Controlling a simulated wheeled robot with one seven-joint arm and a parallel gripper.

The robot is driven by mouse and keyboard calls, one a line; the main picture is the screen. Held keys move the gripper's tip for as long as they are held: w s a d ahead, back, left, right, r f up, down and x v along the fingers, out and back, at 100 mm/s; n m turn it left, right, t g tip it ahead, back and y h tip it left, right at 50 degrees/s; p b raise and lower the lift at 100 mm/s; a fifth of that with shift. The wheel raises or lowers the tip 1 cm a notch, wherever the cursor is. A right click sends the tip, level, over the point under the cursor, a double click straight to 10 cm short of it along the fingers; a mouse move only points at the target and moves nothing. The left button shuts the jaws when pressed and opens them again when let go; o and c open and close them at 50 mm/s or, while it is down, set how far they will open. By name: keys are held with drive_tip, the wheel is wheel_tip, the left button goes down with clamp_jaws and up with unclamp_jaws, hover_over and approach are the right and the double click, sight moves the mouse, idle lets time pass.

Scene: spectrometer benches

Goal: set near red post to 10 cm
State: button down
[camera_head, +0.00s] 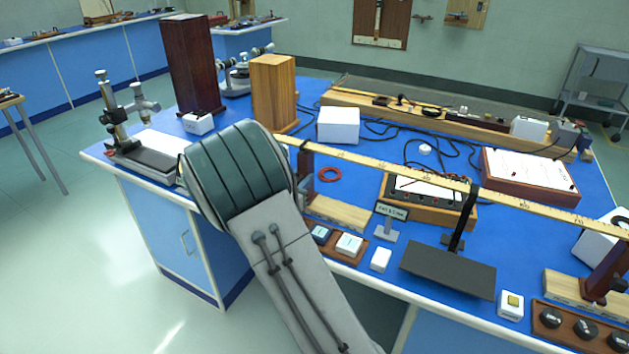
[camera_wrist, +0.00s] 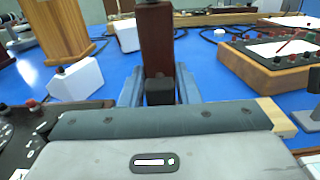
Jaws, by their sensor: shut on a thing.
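A dark red post (camera_head: 305,172) stands on a wooden base rail (camera_head: 340,212) under a long pale scale bar (camera_head: 400,173). In the wrist view the red post (camera_wrist: 157,40) rises upright in the middle, with a black block (camera_wrist: 160,91) low on its near side. My gripper (camera_wrist: 158,76) has a blue-grey finger on each side of the block and post and is shut on the post. My wrist hides the fingers in the head view. A second red post (camera_head: 607,268) stands at the far right of the bar. I cannot read the scale at the post.
A small sign (camera_head: 390,211), a white block (camera_head: 381,260) and a black plate on a stand (camera_head: 450,270) lie to the right of my arm. A wooden meter box (camera_head: 428,207) stands behind the bar. A tall wooden block (camera_head: 273,92) is behind my wrist.

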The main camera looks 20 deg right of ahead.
drive_tip(key=shift+w+a+r, duration=0.15)
drive_tip(key=shift+a, duration=0.05)
drive_tip(key=c, duration=1.3)
unclamp_jaws()
drive_tip(key=shift+o, duration=0.3)
drive_tip(key=shift+w+a, duration=0.1)
drive_tip(key=shift+a, duration=0.05)
drive_tip(key=shift+s+a, duration=0.15)
drive_tip(key=shift+s, duration=0.25)
drive_tip(key=v, duration=1.3)
